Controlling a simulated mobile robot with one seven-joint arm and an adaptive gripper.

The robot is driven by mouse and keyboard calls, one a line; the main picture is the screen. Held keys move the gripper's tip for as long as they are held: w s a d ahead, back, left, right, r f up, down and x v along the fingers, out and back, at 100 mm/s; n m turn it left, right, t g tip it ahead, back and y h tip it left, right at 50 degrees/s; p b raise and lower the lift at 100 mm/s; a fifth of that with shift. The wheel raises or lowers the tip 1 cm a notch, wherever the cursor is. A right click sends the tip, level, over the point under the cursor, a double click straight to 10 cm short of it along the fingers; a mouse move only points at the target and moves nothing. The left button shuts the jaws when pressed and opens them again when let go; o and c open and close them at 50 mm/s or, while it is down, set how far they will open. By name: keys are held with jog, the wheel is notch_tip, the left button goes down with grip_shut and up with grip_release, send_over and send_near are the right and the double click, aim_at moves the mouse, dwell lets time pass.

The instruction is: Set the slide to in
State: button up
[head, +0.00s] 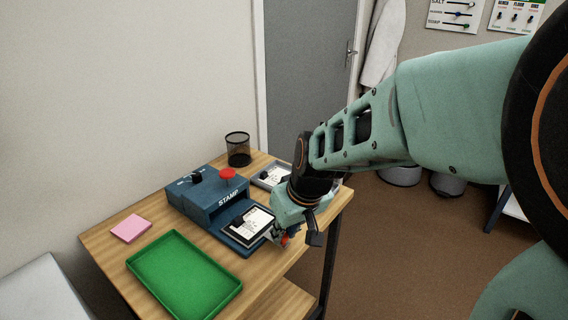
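A blue stamp machine (205,198) marked "STAMP" stands on the wooden table, with a red button (227,174) and a black knob (197,175) on top. Its slide (229,233) sticks out from the front, toward the lower right. A printed white card in a dark frame (250,225) lies on the slide. My gripper (283,240) is low at the outer end of the slide, pointing down. Whether it touches the slide I cannot tell. Its fingers are small and partly hidden by my wrist, so their opening is unclear. A small red patch shows by the fingers.
A green tray (184,262) and a pink pad (131,228) lie to the left. A black mesh cup (238,149) stands behind the machine. A grey holder with a card (271,176) sits behind my wrist. The table edge (318,232) is close to my gripper.

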grip_shut()
jog(key=w+a, duration=0.2)
jog(key=a, duration=0.1)
jog(key=w+a, duration=0.2)
jog(key=a, duration=0.1)
jog(key=w+a, duration=0.3)
jog(key=shift+a+r, duration=0.1)
jog(key=o, duration=0.8)
grip_release()
jog(key=shift+w+a, duration=0.1)
jog(key=shift+w, duration=0.05)
